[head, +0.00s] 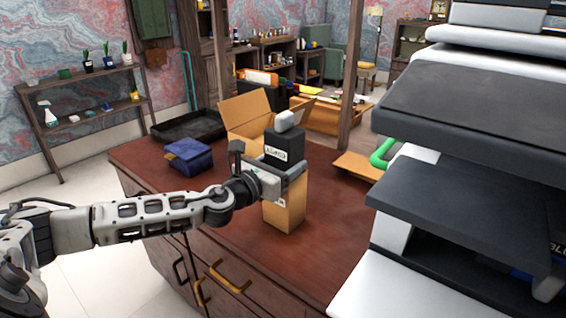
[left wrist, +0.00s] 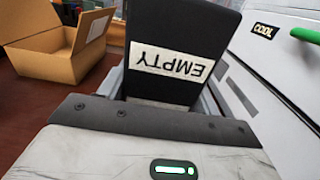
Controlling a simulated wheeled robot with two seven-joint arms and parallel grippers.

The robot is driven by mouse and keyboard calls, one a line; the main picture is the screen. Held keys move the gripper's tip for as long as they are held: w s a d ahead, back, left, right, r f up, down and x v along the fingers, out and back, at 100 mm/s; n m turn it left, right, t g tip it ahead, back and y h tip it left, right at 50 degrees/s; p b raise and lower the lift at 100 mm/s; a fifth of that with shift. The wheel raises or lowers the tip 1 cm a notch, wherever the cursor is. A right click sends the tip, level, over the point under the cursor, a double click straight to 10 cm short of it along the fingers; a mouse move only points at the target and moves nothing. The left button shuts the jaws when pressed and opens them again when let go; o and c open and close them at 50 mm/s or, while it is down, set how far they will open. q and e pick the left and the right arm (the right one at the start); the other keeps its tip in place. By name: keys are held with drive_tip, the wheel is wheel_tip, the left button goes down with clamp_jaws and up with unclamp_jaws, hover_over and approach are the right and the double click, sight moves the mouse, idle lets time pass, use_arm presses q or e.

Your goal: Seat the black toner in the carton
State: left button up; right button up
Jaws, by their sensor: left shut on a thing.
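My left gripper (head: 285,178) is shut on a black toner (head: 284,148), a dark upright block with a pale label, above the desk. In the left wrist view the black toner (left wrist: 178,50) fills the space between the fingers, and its label reads EMPTY, upside down. A tan block (head: 285,212) shows directly below the gripper; I cannot tell whether it is joined to the toner. The open cardboard carton (head: 245,112) is behind, with flaps raised. It also shows at the left of the left wrist view (left wrist: 50,68), apart from the toner. My right gripper is not seen.
A large grey and white printer (head: 470,110) takes up the right side. A blue folded pouch (head: 188,157) and a black tray (head: 190,128) are toward the desk's left. The red-brown desk top (head: 240,235) is clear in front.

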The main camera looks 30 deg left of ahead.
use_arm(q)
drive_tip(key=shift+f+b, duration=0.65)
drive_tip(key=shift+f, duration=0.05)
drive_tip(key=o, duration=1.2)
drive_tip(key=shift+o, duration=0.9)
drive_tip(key=shift+f, duration=0.1)
drive_tip(key=shift+s, duration=0.1)
drive_tip(key=s+a, duration=0.1)
drive_tip(key=s, duration=1.4)
drive_tip(key=shift+s, duration=0.35)
drive_tip(key=shift+a, duration=0.1)
